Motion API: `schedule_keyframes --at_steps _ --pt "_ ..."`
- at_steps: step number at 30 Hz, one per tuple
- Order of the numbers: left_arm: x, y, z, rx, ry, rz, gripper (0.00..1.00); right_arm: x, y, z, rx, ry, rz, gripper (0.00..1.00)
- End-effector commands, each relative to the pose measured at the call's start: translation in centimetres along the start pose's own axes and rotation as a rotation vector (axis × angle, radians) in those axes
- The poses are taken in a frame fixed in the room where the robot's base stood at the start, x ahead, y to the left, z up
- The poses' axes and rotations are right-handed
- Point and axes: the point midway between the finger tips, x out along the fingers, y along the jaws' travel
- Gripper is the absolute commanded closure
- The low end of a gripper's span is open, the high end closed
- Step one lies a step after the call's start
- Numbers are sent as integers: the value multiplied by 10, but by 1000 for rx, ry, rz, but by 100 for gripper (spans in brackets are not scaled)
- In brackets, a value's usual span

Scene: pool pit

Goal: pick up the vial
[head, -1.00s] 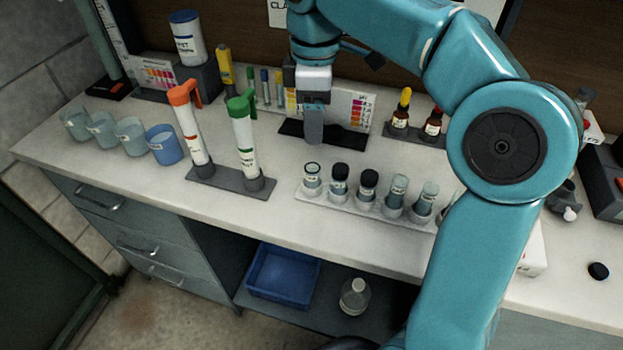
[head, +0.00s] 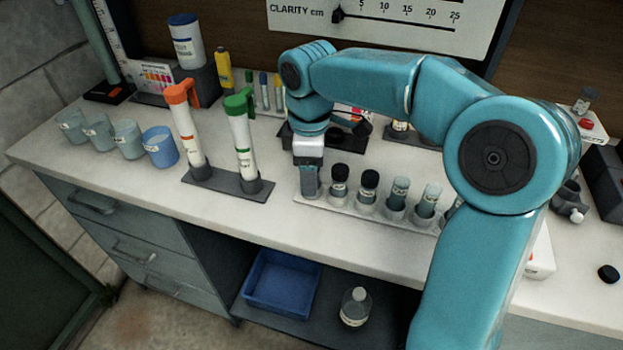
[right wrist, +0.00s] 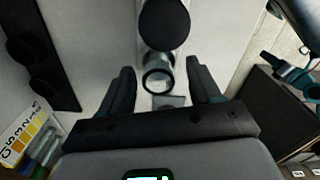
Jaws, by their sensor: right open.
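Several vials stand in a row in a white rack (head: 345,208) on the counter. Two have dark caps, such as this dark-capped vial (head: 339,181); others to the right look grey-blue. My right gripper (head: 309,188) is over the rack's left end and hides the leftmost vial in the head view. In the right wrist view my right gripper (right wrist: 160,88) is open, with the round clear top of a vial (right wrist: 158,73) between its fingers, apart from both. A dark-capped vial (right wrist: 164,24) stands just beyond it. My left gripper is not in view.
A grey stand (head: 226,186) holds two tall tubes with orange and green tops left of the rack. Several cups, including a blue cup (head: 161,146), stand farther left. The counter's front edge is close to the rack. A blue tray (head: 281,280) sits on the lower shelf.

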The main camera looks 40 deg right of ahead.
Motion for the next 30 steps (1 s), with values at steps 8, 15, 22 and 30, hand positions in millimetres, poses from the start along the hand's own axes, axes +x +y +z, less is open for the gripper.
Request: schedule_keyframes --at_steps 8,15,22,30 --pt "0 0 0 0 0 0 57 0 0 0 0 0 0 97" --pt "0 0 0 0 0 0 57 -1 0 0 0 0 0 97" --pt "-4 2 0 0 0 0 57 -17 0 0 0 1 2 97" --pt "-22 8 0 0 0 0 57 -88 1 -1 0 3 4 97"
